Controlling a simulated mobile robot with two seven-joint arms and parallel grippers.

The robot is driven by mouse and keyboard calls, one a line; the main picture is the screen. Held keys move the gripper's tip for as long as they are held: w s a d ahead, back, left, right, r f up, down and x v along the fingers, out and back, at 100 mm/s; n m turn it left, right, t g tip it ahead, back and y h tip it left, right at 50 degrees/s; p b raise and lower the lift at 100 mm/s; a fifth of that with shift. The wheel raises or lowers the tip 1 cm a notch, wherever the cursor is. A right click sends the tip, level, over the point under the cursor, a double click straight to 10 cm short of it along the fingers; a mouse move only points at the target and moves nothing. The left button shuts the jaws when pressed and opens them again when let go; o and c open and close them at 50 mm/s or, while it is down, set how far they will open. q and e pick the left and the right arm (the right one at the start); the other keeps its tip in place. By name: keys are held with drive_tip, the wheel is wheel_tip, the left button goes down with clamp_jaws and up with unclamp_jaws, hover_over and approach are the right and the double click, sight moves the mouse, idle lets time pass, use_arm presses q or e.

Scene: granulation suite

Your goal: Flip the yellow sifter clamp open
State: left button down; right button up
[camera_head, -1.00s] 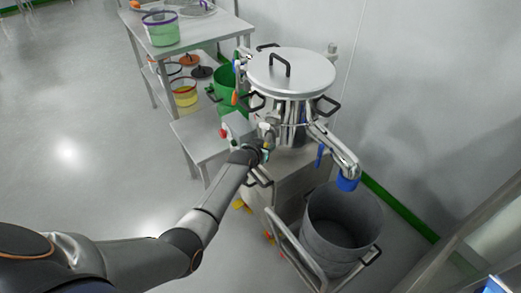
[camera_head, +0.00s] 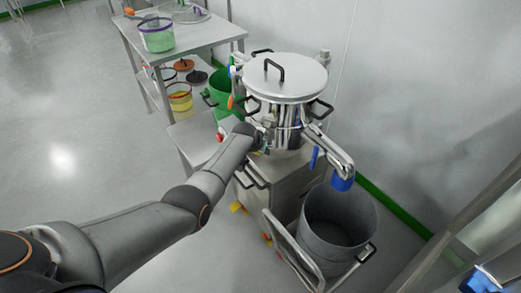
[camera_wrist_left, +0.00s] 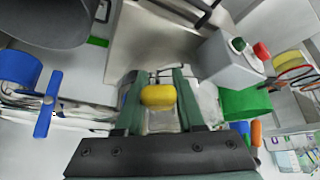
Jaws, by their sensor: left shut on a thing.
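The sifter (camera_head: 288,80) is a shiny steel drum with a domed lid and black handles, standing on a steel cabinet. My left arm reaches to its near left side. In the left wrist view the yellow clamp (camera_wrist_left: 158,96) lies between the two green-grey fingers of my left gripper (camera_wrist_left: 159,88), which is shut on it. The steel body shows just behind. In the head view my wrist hides the clamp and most of the gripper. My right gripper is not in view.
A grey open bin (camera_head: 340,228) stands below the blue-capped outlet (camera_head: 342,183) at the right. A grey box with green and red buttons (camera_wrist_left: 229,58) is beside the gripper. The floor at left is clear.

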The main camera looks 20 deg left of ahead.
use_arm(q)
drive_tip(key=shift+w+r+t, duration=0.3)
drive_tip(key=shift+w+r, duration=0.35)
drive_tip(key=shift+r, duration=0.2)
drive_tip(key=c, duration=0.6)
unclamp_jaws()
drive_tip(key=shift+w+f, duration=0.15)
drive_tip(key=shift+o, duration=0.4)
drive_tip(key=shift+s+f, duration=0.2)
drive_tip(key=shift+s+r+p, duration=0.4)
drive_tip(key=shift+r+p, duration=0.2)
drive_tip(key=shift+p, duration=0.05)
drive_tip(key=p+v, duration=0.3)
drive_tip(key=v, duration=0.8)
drive_tip(key=shift+r+p, duration=0.15)
drive_tip(key=shift+p, duration=0.15)
